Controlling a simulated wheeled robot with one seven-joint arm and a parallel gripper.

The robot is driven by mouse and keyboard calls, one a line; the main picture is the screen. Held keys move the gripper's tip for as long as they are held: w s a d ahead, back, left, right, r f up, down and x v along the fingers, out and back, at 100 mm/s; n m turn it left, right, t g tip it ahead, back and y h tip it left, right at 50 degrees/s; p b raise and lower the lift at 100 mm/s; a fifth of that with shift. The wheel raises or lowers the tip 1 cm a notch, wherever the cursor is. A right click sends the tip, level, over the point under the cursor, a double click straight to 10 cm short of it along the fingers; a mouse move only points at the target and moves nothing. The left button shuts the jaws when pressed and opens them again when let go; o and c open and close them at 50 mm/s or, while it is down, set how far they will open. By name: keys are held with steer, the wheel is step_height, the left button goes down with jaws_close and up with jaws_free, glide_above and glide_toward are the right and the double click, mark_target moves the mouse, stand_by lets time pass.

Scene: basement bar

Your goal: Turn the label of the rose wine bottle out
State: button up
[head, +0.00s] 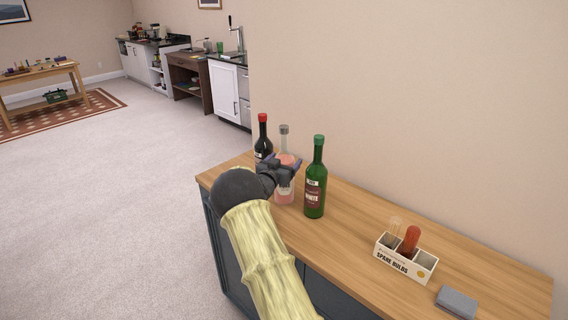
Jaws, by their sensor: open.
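The rose wine bottle (285,146) stands upright on the wooden cabinet top (345,210), between two other bottles. It is clear with pink liquid and a grey cap. My gripper (285,171) is open at the bottle's middle and hides part of it. I cannot tell whether the fingers touch the glass.
A dark bottle with a red cap (263,136) stands close on the left, a green bottle (316,180) close on the right. A bulb box (405,262) and a grey block (456,302) lie farther right. The wall runs close behind.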

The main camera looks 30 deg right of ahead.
steer(key=c, duration=0.8)
steer(key=shift+r+m+g+h+p, duration=0.15)
steer(key=shift+m+g+h+p, duration=0.45)
steer(key=shift+p, duration=0.4)
steer(key=shift+w+m+g+h+p, duration=0.1)
steer(key=shift+m+g+h+p, duration=0.4)
steer(key=shift+g+p, duration=0.5)
steer(key=shift+m+g, duration=0.6)
steer(key=shift+g, duration=0.1)
steer(key=shift+f+m+g+h, duration=0.25)
steer(key=shift+m+g+h, duration=0.6)
steer(key=shift+g, duration=0.65)
steer(key=shift+m+g+b, duration=0.45)
steer(key=shift+g+b, duration=0.05)
steer(key=shift+g, duration=0.3)
